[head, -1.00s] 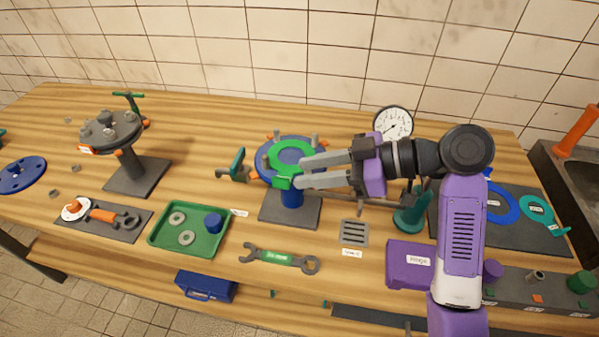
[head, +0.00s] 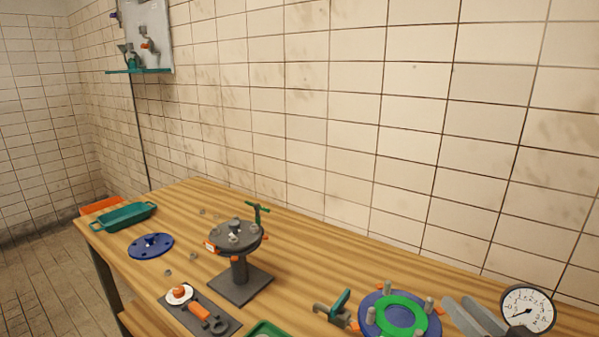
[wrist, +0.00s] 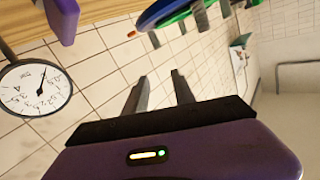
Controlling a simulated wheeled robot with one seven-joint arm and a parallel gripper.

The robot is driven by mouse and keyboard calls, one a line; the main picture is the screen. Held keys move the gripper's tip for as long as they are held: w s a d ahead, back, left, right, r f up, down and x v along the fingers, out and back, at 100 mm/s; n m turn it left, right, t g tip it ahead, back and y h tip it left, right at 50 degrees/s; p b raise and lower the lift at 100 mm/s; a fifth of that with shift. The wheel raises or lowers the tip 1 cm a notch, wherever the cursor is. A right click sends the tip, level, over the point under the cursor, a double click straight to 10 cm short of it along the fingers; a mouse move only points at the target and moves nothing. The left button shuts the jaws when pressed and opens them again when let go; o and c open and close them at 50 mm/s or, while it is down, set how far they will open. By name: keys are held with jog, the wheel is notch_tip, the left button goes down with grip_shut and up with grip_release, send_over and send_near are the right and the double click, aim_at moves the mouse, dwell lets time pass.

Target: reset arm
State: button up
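My gripper (head: 474,316) shows at the lower right of the head view, its two grey fingers apart with nothing between them. In the wrist view the fingers (wrist: 160,88) are also spread and empty, with tiled wall behind them. The green ring (head: 401,314) lies on the blue flange (head: 371,300) just left of my fingers, apart from them. Part of the blue flange shows at the top of the wrist view (wrist: 165,12). Most of my arm is outside the head view.
A pressure gauge (head: 527,309) stands close right of my fingers; it also shows in the wrist view (wrist: 36,88). A grey flange stand (head: 239,283), a teal tray (head: 123,217) and a blue disc (head: 150,247) are on the wooden bench (head: 300,273). The tiled wall is behind.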

jog(key=s+f+m+t+h, duration=0.1)
jog(key=s+f+m+h, duration=0.5)
jog(key=s, duration=0.6)
jog(key=s+a+f+n+g+y, duration=0.1)
jog(key=s+a+f+n, duration=0.1)
jog(key=s, duration=0.6)
jog(key=s+a+f+n+g+y, duration=0.1)
jog(key=s+a, duration=0.3)
jog(key=s, duration=0.5)
jog(key=s+a+f+n, duration=0.2)
jog(key=s+f+n, duration=0.1)
jog(key=s, duration=0.6)
jog(key=shift+a+g+y, duration=0.4)
